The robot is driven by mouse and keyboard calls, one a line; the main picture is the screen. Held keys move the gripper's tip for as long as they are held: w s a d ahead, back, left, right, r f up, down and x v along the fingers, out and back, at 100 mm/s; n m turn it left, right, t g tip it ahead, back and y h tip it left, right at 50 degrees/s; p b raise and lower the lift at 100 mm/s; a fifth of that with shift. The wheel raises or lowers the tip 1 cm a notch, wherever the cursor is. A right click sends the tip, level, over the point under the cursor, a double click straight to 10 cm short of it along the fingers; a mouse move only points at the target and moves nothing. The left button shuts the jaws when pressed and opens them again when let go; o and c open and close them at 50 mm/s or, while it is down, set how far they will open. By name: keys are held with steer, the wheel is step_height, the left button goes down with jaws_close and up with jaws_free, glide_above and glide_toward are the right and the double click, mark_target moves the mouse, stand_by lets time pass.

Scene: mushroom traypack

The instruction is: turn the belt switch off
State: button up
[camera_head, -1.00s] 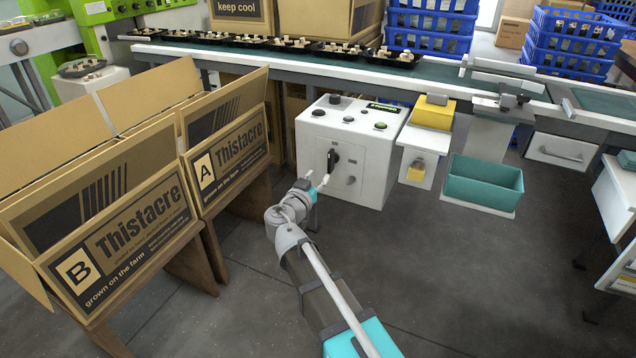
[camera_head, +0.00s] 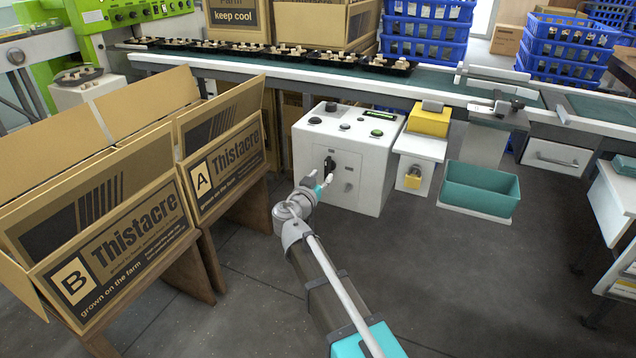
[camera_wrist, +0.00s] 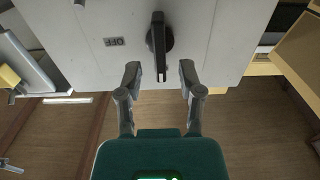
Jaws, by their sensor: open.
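The belt switch (camera_head: 330,164) is a black rotary handle on the front of a white control box (camera_head: 375,185). In the wrist view the switch (camera_wrist: 159,42) lies lengthwise up and down the picture. An upside-down OFF label (camera_wrist: 114,42) is to its left there, and the handle does not point at it. My gripper (camera_wrist: 160,76) is open, its two dark fingers spread on either side of the handle's near end. They look empty, and I cannot tell whether they touch the handle. In the head view my gripper (camera_head: 325,181) is just in front of the switch.
Several mushroom trays (camera_head: 328,56) are on the conveyor belt (camera_head: 430,80) behind the box. Cardboard boxes A (camera_head: 225,165) and B (camera_head: 110,250) stand left. A yellow-topped unit (camera_head: 429,120) and a teal bin (camera_head: 482,187) are right. The floor in front is clear.

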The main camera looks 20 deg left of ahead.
mark_target(326, 171)
steer(key=shift+w+d, duration=0.15)
steer(key=shift+w, duration=1.6)
jaws_close()
